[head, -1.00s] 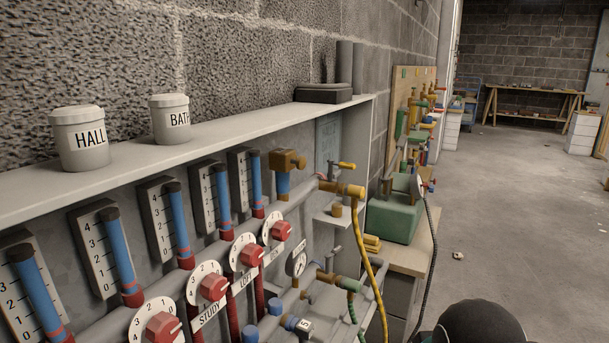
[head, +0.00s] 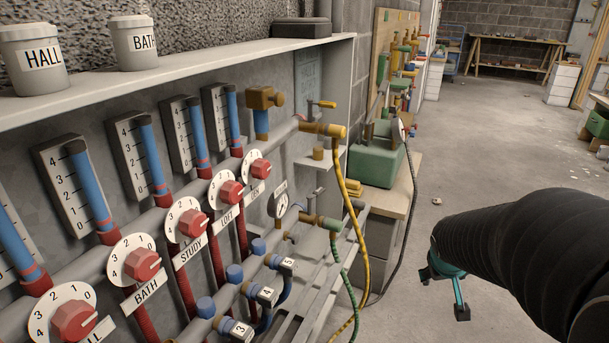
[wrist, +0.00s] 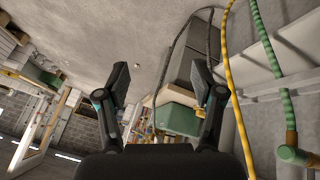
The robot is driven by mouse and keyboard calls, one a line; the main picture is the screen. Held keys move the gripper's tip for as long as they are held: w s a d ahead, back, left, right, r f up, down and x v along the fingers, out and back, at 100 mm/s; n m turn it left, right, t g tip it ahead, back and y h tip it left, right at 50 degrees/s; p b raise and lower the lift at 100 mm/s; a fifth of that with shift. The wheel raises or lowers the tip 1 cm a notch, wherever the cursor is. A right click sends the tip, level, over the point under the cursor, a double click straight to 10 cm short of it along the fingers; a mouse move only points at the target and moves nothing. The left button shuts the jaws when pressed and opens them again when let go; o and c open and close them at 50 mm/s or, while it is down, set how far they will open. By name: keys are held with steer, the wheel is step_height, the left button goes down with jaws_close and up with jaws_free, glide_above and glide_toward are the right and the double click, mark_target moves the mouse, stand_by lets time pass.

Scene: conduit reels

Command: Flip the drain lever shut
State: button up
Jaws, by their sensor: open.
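Two outlet valves end the manifold's bars. My gripper (head: 444,292) is open and empty, right of both valves, over the floor. The wrist view shows its spread fingers (wrist: 160,82), with the green hose's brass end (wrist: 291,145) at right.
A shelf (head: 230,62) with HALL (head: 32,60) and BATH (head: 133,42) pots tops the cabinet. Red dials and blue caps line the manifold. A green box (head: 375,160) stands on a bench beyond. The hoses hang between my gripper and the manifold.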

steer(key=w+d+f+n+t, duration=0.2)
steer(key=w+d+t, duration=0.15)
steer(key=w, duration=0.65)
steer(key=n+t+y, duration=0.3)
steer(key=n+y, duration=0.6)
steer(key=y, duration=0.8)
glide_toward(319, 189)
steer(key=x, duration=1)
steer(key=shift+f, duration=0.1)
steer(key=shift+s, duration=0.1)
steer(key=c, duration=1.2)
steer(key=shift+y, duration=0.3)
